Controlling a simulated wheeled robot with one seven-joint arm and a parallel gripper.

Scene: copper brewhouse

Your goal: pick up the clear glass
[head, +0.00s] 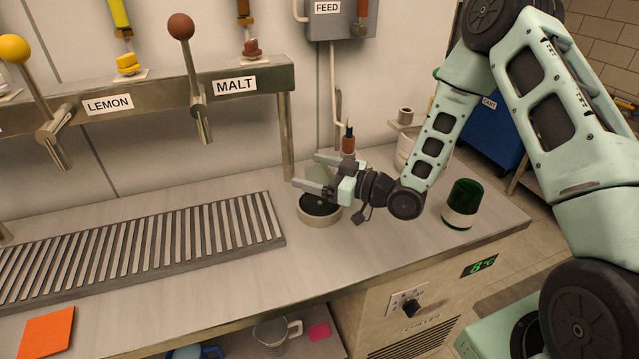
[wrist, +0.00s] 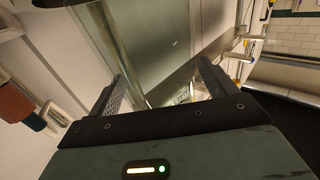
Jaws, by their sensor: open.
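I cannot tell whether either finger touches the glass.
A round, dark-centred dish (head: 320,220) sits just below my gripper. A green tumbler with a pale band (head: 460,205) stands to the right, near a white tub (head: 405,153). A slatted drip tray (head: 140,248) covers the left. The counter's front middle is clear.

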